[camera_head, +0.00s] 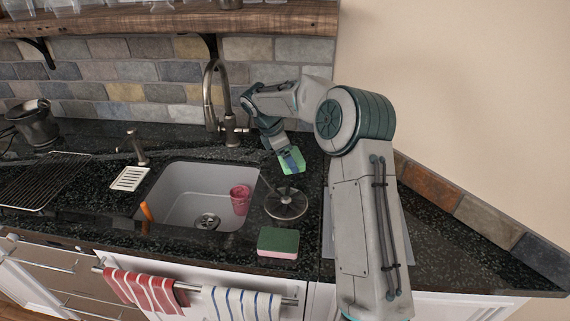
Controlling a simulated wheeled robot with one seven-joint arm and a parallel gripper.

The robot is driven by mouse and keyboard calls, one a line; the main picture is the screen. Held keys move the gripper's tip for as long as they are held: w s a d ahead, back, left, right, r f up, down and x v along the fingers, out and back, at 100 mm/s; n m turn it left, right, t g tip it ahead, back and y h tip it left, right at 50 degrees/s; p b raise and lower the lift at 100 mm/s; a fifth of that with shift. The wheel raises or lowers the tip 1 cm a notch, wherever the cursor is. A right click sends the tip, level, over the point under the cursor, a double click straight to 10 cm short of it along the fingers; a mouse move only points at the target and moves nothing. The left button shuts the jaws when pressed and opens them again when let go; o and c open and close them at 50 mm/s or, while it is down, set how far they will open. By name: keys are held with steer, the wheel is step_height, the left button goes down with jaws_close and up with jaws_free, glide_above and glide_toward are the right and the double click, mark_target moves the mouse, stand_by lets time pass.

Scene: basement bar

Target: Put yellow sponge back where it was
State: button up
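My gripper (290,158) is at the back right of the sink, above the dark counter. It appears shut on a green-faced sponge (299,165), with a blue finger across the sponge's face. I see only the green side, so any yellow side is hidden. A second sponge (278,243), green on top and pink below, lies flat on the counter at the front right of the sink.
A round metal strainer lid (286,204) lies between the two sponges. The white sink (178,197) holds a pink cup (240,199). A faucet (211,95) stands behind the sink. An orange handle (147,212) shows at its left edge, and a wire rack (45,180) lies left.

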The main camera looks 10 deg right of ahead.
step_height(320, 180, down, 4)
steer(key=shift+r, duration=0.1)
steer(key=o, duration=0.9)
steer(key=v, duration=1.1)
steer(key=s+r+m, duration=0.3)
steer(key=s+r, duration=0.2)
steer(key=s, duration=0.3)
steer(key=s+d+f+m+t+y, duration=0.1)
steer(key=s+m, duration=0.4)
steer(key=s, duration=0.4)
steer(key=s+d+f+m+y, duration=0.1)
steer(key=s+m, duration=0.4)
steer(key=s, duration=0.5)
steer(key=s+d+f+m+t+y, duration=0.1)
steer(key=s+d+m+y, duration=0.1)
steer(key=s+m, duration=0.3)
steer(key=shift+s+d+m+t+y, duration=0.1)
steer(key=shift+s+m+t+y, duration=0.1)
steer(key=shift+s, duration=1)
steer(key=shift+s+d+m+t+y, duration=0.1)
steer(key=shift+s+d+m, duration=0.1)
steer(key=shift+s, duration=0.95)
